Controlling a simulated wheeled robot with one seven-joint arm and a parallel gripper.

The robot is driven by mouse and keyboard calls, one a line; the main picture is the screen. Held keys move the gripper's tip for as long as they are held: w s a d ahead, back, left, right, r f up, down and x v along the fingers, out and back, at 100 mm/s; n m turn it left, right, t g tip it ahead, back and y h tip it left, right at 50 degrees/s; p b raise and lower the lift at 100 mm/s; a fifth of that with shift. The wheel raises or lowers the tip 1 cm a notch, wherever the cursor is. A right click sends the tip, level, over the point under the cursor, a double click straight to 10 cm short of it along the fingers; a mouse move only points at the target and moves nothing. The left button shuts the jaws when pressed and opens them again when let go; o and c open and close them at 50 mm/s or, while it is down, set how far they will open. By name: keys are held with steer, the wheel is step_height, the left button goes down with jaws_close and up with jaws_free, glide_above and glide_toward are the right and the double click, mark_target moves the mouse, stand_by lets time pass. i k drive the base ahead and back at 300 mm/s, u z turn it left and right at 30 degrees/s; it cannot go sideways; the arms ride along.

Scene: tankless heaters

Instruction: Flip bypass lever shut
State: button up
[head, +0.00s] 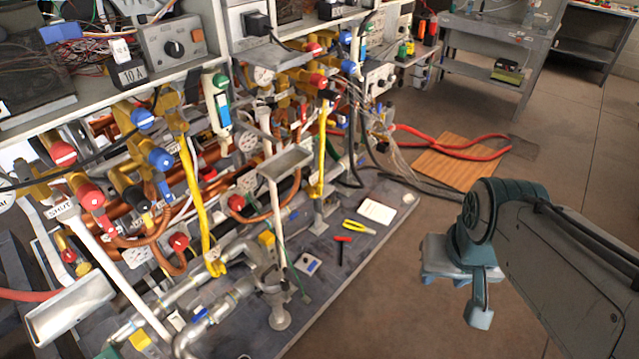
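A dense bank of pipes and valves fills the left of the head view. A second white lever (277,205) with a similar plate (285,160) stands in the middle. Two yellow levers, one nearer (196,195) and one farther (321,150), hang down from valves. I cannot tell which is the bypass lever. My gripper (462,290) is at the right over the floor, well apart from all levers; its finger opening is not clear.
A grey base board (350,245) carries the pipes, with yellow-handled pliers (358,226), a red-handled tool (342,240) and a white card (378,211) on it. A wooden board (458,160) with red hose lies on the floor. Floor between board and arm is clear.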

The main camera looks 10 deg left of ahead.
mark_target(297, 214)
steer(key=u, duration=0.3)
steer(key=i, duration=0.9)
steer(key=u, duration=0.6)
